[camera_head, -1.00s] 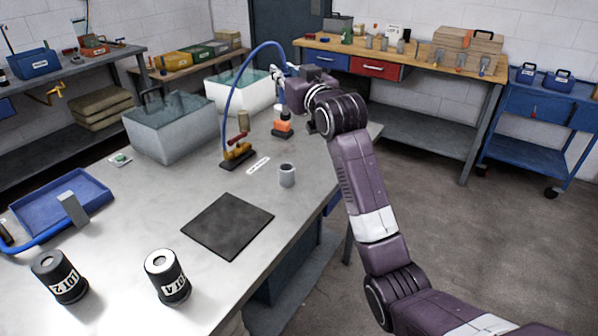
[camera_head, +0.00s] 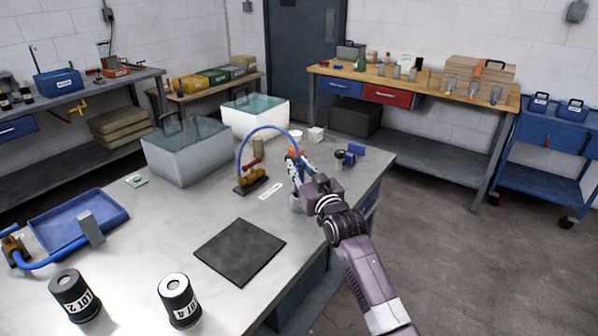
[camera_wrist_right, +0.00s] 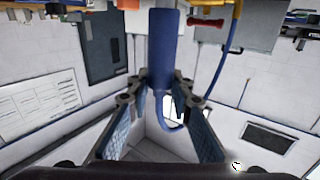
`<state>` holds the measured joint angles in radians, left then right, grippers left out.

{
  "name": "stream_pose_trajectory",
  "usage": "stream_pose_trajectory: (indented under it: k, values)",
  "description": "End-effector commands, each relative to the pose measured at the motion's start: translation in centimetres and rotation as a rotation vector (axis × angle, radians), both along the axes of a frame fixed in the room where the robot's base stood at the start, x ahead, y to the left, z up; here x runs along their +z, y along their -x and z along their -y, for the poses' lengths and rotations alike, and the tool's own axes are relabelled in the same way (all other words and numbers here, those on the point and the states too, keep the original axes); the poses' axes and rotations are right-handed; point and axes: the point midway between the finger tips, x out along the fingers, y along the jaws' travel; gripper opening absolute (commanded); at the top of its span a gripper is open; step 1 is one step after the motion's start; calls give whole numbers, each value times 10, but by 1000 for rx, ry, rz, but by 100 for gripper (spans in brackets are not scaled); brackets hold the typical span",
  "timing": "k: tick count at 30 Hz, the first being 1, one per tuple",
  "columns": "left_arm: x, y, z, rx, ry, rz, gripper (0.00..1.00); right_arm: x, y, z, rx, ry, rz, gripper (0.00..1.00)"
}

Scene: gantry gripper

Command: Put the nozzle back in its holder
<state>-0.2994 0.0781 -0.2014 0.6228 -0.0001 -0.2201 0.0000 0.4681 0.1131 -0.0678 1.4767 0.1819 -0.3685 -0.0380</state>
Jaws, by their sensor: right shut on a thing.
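In the right wrist view the blue nozzle (camera_wrist_right: 165,50) stands between the two fingers (camera_wrist_right: 165,125). In the head view the gripper largely hides it. A blue hose (camera_head: 262,131) arches from it to a brass valve (camera_head: 252,180) with a red handle. My left gripper is out of view.
A white label (camera_head: 270,191) lies left of the cup. A dark mat (camera_head: 240,250), two black canisters (camera_head: 180,300) and a blue tray (camera_head: 60,225) are nearer. Water tubs (camera_head: 187,155) stand behind.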

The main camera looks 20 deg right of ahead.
Motion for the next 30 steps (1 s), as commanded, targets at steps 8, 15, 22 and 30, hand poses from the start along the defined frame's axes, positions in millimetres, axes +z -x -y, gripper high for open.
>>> stream_pose_trajectory:
  k: [8, 15, 22, 30]
  values:
    - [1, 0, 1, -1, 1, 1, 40, -16, 0, 0, 0, 1, 4, 0]
    - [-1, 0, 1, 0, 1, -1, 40, -20, 0, 0, 0, 1, 3, 0]
    - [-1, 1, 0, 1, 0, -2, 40, -21, 0, 0, 0, 1, 1, 37]
    - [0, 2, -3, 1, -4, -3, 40, -19, 0, 0, 0, 0, 1, 37]
